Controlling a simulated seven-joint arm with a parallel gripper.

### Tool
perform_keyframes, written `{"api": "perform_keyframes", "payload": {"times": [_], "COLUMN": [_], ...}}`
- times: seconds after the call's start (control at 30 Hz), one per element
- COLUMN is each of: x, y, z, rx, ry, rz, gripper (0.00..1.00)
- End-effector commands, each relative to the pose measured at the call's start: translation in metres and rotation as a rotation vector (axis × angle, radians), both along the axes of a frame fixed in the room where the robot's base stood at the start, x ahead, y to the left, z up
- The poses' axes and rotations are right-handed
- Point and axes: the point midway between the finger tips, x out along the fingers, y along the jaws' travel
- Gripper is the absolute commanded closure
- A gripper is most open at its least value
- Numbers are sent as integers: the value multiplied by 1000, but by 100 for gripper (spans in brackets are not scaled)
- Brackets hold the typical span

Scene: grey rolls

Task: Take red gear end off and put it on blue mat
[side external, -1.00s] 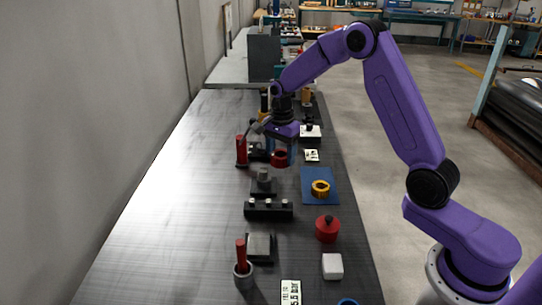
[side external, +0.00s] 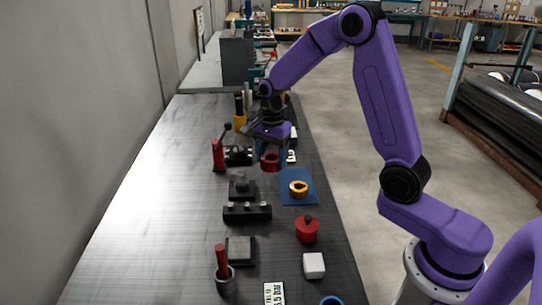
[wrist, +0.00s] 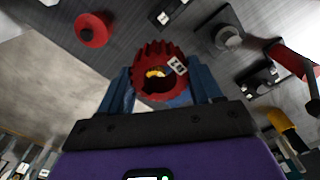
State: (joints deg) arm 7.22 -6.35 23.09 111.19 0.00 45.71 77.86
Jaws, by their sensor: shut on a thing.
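My gripper (side external: 270,153) is shut on the red gear end (side external: 270,163), a toothed ring, and holds it above the table. In the wrist view the red gear (wrist: 160,58) sits between the blue fingers, its hole facing the camera, with a small marked tag on its side. The blue mat (side external: 310,195) lies on the table at the right, nearer the side camera than the gear. A yellow ring (side external: 298,188) rests on the mat. Yellow also shows through the gear's hole in the wrist view. The gear is apart from the mat.
A black block with a grey stub (side external: 241,184) and a black bar with pegs (side external: 247,212) stand left of the mat. A red lever (side external: 218,155) stands farther left. A red lidded pot (side external: 307,229) and a white block (side external: 313,266) are nearer the camera. The table's left is clear.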

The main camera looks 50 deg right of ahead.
Motion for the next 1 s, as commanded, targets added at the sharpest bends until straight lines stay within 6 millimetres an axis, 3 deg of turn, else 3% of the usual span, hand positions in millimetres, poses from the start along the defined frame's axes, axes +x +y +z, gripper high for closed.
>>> {"api": "perform_keyframes", "payload": {"times": [1.0], "x": [0], "y": [0], "z": [-51], "rx": [0], "ry": [1], "rz": [0], "gripper": [81]}}
